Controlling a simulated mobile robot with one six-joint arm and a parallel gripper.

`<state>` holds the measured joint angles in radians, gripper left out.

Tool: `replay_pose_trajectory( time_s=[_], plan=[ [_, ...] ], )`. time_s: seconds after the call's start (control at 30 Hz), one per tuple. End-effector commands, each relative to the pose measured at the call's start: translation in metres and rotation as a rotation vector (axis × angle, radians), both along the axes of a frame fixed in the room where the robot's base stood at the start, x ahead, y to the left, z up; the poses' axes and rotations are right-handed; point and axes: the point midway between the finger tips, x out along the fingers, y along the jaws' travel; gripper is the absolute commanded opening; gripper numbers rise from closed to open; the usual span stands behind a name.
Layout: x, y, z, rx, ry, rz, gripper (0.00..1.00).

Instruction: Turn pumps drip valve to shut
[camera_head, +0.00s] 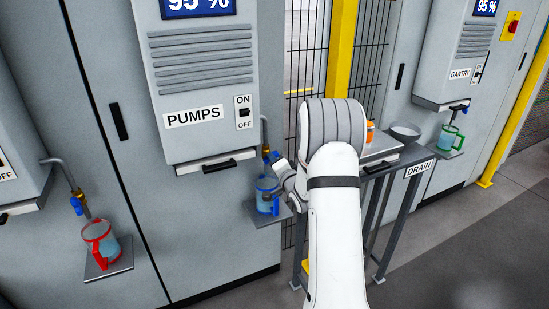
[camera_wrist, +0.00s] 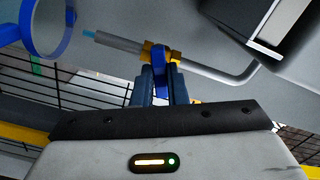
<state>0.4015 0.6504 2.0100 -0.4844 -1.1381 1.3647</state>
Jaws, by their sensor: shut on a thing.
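The PUMPS unit (camera_head: 205,85) is a grey cabinet box with a drip pipe at its right side. In the wrist view the grey pipe (camera_wrist: 215,72) carries a brass valve (camera_wrist: 175,55) with a blue lever (camera_wrist: 160,62). The lever lies across the pipe, towards me. My gripper (camera_wrist: 162,78) is shut on this lever, one dark finger on each side. Light-blue water shows at the spout tip (camera_wrist: 89,33). A blue jug (camera_head: 267,197) stands under the spout; its rim also shows in the wrist view (camera_wrist: 62,45). In the head view my arm partly hides the gripper.
A table with a DRAIN label (camera_head: 419,168) and a bowl (camera_head: 405,131) stands right of my arm. A red jug (camera_head: 100,243) is at left, under another valve. A green jug (camera_head: 448,138) is at the GANTRY unit. Mesh fencing (camera_head: 305,50) and a yellow post (camera_head: 341,50) stand behind.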

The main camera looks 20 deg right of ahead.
Motion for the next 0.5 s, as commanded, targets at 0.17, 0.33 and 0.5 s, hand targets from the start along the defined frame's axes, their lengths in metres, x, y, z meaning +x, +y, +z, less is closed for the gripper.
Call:
replay_pose_trajectory(
  time_s=[0.17,0.33,0.5],
  plan=[
    [0.0001,-0.0001,-0.0001,0.058,0.002,0.0,0.0],
    [0.0,-0.0002,-0.0001,0.055,0.002,0.0,0.0],
    [0.0,-0.0002,0.0013,0.155,0.006,0.0,0.0]
  ],
)
